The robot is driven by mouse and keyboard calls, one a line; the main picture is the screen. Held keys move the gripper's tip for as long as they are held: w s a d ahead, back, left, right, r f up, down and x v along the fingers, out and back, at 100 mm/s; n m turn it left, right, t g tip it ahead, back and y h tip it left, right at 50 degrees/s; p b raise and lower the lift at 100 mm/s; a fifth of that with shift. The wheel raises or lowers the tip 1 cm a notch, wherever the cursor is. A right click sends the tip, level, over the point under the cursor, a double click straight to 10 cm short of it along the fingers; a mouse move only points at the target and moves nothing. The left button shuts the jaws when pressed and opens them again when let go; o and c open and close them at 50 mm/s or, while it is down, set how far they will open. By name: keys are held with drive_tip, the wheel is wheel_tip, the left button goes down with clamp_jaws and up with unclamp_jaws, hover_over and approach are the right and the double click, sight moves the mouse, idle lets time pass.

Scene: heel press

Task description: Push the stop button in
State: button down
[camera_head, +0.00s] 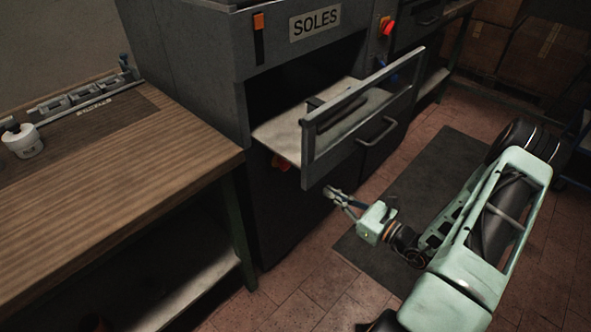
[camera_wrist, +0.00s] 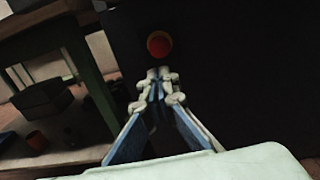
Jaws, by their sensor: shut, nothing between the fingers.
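In the wrist view a round red button (camera_wrist: 159,44) with a yellowish rim sits on a dark panel, just above my fingertips in the picture. My gripper (camera_wrist: 159,73) is shut and empty, its tips apart from the button as far as I can tell. In the head view my gripper (camera_head: 331,193) is low in front of the machine (camera_head: 272,217), pointing towards its dark lower front. A red-orange part (camera_head: 281,162) shows there, partly hidden under the tray. Another red knob (camera_head: 386,26) is on the upper right post. I cannot tell for certain which one the wrist view shows.
An open drawer (camera_head: 312,158) with a framed front and handle juts out above my gripper. A wooden bench (camera_head: 105,180) stands at the left, its leg (camera_wrist: 92,85) near the button in the wrist view. A dark mat (camera_head: 423,180) lies on the tiled floor.

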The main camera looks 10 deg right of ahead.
sight(289, 165)
drive_tip(key=shift+w, duration=0.1)
idle(0.3)
drive_tip(key=b+x, duration=0.2)
drive_tip(key=x, duration=1)
drive_tip(key=shift+w+a+b, duration=0.2)
drive_tip(key=shift+w+b, duration=0.05)
drive_tip(key=shift+b, duration=0.05)
drive_tip(key=shift+w+a, duration=0.35)
drive_tip(key=shift+w, duration=0.15)
